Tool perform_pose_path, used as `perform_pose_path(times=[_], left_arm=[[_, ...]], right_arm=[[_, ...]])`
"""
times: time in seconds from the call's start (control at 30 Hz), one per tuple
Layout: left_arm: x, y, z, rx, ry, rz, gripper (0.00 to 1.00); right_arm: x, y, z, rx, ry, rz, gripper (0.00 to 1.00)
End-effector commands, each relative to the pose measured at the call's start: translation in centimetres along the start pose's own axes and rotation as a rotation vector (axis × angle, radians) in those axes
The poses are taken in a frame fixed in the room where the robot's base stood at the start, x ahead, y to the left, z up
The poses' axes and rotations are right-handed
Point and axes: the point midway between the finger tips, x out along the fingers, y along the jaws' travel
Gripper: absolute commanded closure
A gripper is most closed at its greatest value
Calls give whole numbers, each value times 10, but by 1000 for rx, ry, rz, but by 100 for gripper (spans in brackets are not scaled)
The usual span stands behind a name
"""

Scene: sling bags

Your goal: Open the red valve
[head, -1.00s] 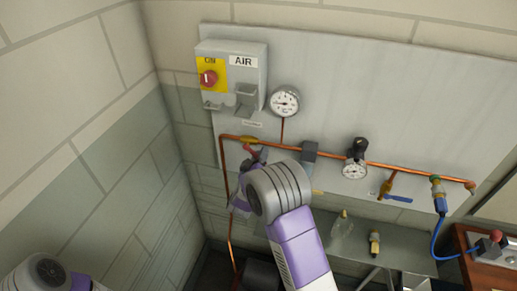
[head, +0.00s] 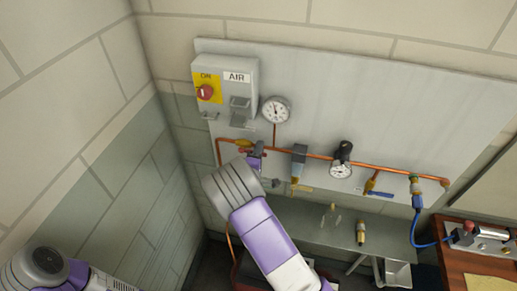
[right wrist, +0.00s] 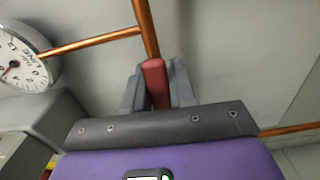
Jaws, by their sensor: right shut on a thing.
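The red valve handle (right wrist: 155,82) fills the gap between the two grey fingers of my right gripper (right wrist: 158,88) in the right wrist view. The gripper is shut on it. The handle lies against a copper pipe (right wrist: 146,28) at its far end. In the head view, the brass valve body (head: 243,143) sits on the copper pipe at the left of the panel, with a bit of red just below it. My right gripper (head: 256,155) is there, partly hidden by its own wrist. My left gripper is out of view; only part of that arm shows at bottom left.
The grey AIR box (head: 238,80) with a red knob (head: 205,92) and a round gauge (head: 276,109) are above the valve. A grey shelf (head: 300,215) stands below the pipe.

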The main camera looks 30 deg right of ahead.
Motion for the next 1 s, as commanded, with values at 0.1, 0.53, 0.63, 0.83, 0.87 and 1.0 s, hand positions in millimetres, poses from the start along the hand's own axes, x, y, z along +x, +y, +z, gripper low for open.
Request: perform_pose_path(times=[0.1, 0.53, 0.63, 0.83, 0.87, 1.0], left_arm=[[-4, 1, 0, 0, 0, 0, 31], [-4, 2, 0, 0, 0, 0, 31], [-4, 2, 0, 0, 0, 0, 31], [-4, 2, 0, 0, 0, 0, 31], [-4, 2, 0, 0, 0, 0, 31], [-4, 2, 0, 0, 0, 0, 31]], right_arm=[[0, 2, 0, -25, 0, 1, 100], [0, 3, 0, -44, -1, 2, 100], [0, 3, 0, -44, -1, 3, 71], [0, 3, 0, -41, -1, 2, 53], [0, 3, 0, -41, -1, 1, 53], [0, 2, 0, -40, 0, 1, 53]])
